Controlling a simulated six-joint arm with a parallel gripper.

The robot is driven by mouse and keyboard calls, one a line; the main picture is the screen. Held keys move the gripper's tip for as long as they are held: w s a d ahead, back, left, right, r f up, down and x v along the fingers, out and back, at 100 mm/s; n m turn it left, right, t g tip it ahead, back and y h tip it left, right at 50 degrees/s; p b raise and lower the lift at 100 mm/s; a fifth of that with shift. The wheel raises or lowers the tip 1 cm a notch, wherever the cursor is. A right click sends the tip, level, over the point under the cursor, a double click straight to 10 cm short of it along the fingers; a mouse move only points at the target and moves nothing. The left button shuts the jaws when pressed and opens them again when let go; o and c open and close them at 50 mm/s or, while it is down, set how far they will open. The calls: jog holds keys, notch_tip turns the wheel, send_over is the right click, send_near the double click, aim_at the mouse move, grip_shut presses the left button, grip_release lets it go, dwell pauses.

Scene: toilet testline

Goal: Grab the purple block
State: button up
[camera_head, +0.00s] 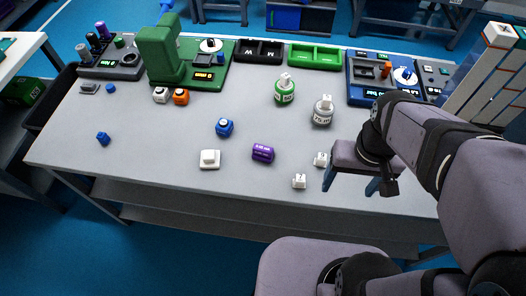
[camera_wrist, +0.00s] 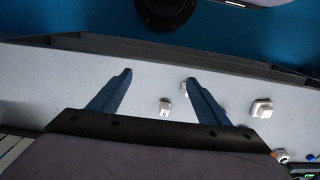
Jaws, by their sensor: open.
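Two small white blocks, one nearer (camera_head: 299,181) and one farther (camera_head: 320,160), stand between the purple block and my gripper.
A white square piece (camera_head: 210,159) and a blue piece (camera_head: 224,127) lie left of the purple block. Green (camera_head: 284,92) and grey (camera_head: 323,111) weights stand behind. Machines and trays line the table's back. The front left is mostly clear.

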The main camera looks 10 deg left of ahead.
jog(key=w+a+f+t+y+b, duration=0.15)
jog(key=w+a+t, duration=0.3)
jog(key=a, duration=0.45)
jog(key=w+a+f+t+y+b, duration=0.1)
jog(key=w+a+t+b, duration=0.2)
jog(key=w+a, duration=0.45)
jog(key=w+a+f+t+y+b, duration=0.1)
jog(key=w+a+t+b, duration=0.25)
jog(key=a, duration=0.65)
jog(key=s+d+r+m+t+h+b, duration=0.2)
jog(key=s+d+r+t+h+b, duration=0.1)
jog(key=s+t+h, duration=0.4)
send_near(263, 150)
jog(key=w, duration=0.3)
jog(key=shift+w+d+f+p, duration=0.2)
jog(key=shift+d+p, duration=0.1)
jog(key=shift+d, duration=0.1)
jog(key=shift+w+d, duration=0.2)
jog(key=shift+w, duration=0.85)
jog(key=shift+w+d+r+p, duration=0.15)
jog(key=shift+w+p, duration=0.2)
jog(key=shift+w, duration=0.35)
jog(key=shift+w+d+r+p, duration=0.15)
jog(key=shift+w+p, duration=0.2)
jog(key=shift+w, duration=0.4)
jog(key=shift+w+r+p, duration=0.15)
jog(key=shift+w+p, duration=0.2)
jog(key=shift+w, duration=0.8)
jog(key=c, duration=1.2)
